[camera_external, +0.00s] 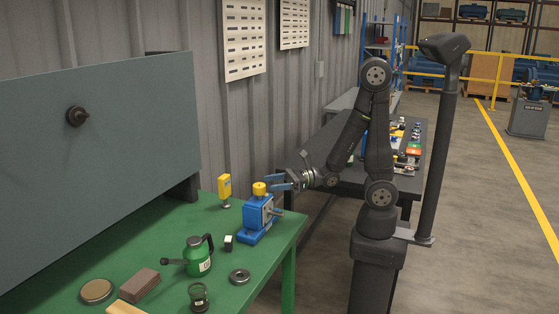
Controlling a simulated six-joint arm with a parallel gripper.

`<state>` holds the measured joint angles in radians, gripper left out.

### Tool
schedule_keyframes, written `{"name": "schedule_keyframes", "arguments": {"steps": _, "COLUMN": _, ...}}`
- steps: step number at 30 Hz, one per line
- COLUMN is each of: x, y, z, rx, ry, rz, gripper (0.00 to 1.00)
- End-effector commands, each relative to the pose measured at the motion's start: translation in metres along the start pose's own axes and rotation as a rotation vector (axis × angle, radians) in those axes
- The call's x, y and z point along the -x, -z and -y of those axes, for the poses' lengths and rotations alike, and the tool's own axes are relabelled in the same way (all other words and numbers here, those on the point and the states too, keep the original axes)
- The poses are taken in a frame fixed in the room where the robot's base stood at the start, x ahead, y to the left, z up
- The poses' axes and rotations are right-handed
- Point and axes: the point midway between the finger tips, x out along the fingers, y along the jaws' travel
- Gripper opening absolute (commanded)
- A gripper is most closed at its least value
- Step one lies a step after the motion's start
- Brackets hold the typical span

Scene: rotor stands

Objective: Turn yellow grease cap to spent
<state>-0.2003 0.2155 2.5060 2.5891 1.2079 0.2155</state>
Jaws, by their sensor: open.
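A yellow cap (259,189) sits on top of a blue housing (257,212) near the right edge of the green table. A shaft sticks out of the housing to the right. My gripper (271,182) reaches in from the right with its blue fingers apart, just beside the cap. I cannot tell whether a finger touches the cap. No mark or setting on the cap can be read at this size.
A yellow upright device (225,187) stands left of the housing. A green can (197,257), a metal ring (240,276), a dark glass (198,297), a brown block (140,284) and a round tin (96,291) occupy the front. A grey panel (100,165) rises behind.

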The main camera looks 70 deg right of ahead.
Motion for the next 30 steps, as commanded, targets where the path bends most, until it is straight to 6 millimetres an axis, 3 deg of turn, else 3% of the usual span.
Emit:
{"name": "schedule_keyframes", "arguments": {"steps": 4, "x": 0.024, "y": 0.000, "z": 0.001, "rx": 0.000, "ry": 0.005, "rz": 0.000, "gripper": 0.63}}
{"name": "schedule_keyframes", "arguments": {"steps": 12, "x": 0.044, "y": 0.000, "z": 0.001, "rx": 0.000, "ry": 0.001, "rz": -0.001, "gripper": 0.63}}
{"name": "schedule_keyframes", "arguments": {"steps": 25, "x": 0.046, "y": 0.000, "z": -0.001, "rx": 0.004, "ry": -0.003, "rz": -0.003, "gripper": 0.63}}
{"name": "schedule_keyframes", "arguments": {"steps": 30, "x": 0.040, "y": 0.009, "z": -0.022, "rx": 0.135, "ry": -0.075, "rz": -0.078, "gripper": 0.63}}
